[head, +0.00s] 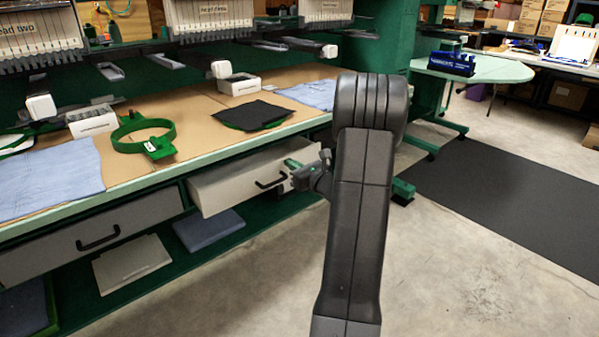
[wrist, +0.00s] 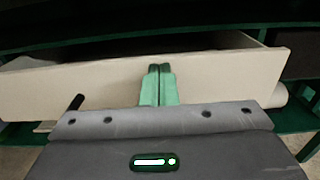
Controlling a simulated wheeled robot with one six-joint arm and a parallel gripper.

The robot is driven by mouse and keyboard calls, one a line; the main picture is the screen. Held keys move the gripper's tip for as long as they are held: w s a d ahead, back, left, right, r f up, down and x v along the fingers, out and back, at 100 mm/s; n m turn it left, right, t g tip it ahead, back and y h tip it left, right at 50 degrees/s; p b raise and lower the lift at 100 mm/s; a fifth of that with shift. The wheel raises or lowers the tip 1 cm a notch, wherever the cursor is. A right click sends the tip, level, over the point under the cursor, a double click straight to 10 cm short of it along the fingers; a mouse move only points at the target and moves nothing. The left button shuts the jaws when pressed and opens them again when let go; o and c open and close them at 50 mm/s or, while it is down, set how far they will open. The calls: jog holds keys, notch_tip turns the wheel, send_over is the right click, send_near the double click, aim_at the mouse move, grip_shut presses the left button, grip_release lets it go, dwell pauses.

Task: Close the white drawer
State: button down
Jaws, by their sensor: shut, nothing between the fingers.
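The white drawer (head: 238,183) is under the bench's front edge in the head view. It stands partly pulled out, with its open top showing and a black handle (head: 271,182) on its front. In the wrist view the drawer front (wrist: 225,80) spans the picture, and part of the handle (wrist: 75,103) shows at the left. My gripper (wrist: 160,70) is shut and empty, its green fingertips at the middle of the drawer front. I cannot tell whether they touch it. In the head view my arm partly hides the gripper (head: 293,164).
A grey drawer (head: 95,238) to the left sits under the same bench. The bench top holds a green hoop (head: 143,134), a black cloth piece (head: 253,115) and blue cloths. Boards lie on the shelf below. The concrete floor (head: 250,285) in front is clear; a black mat (head: 505,195) lies at right.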

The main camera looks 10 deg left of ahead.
aim_at(283, 157)
dwell(0.3)
jog(key=x, duration=0.7)
jog(key=shift+a, duration=0.1)
jog(key=shift+w+a+r, duration=0.1)
jog(key=shift+w+r, duration=0.05)
jog(key=shift+r, duration=0.15)
jog(key=shift+d, duration=0.2)
jog(key=p+v, duration=0.2)
jog(key=v, duration=1.2)
jog(key=shift+f, duration=0.3)
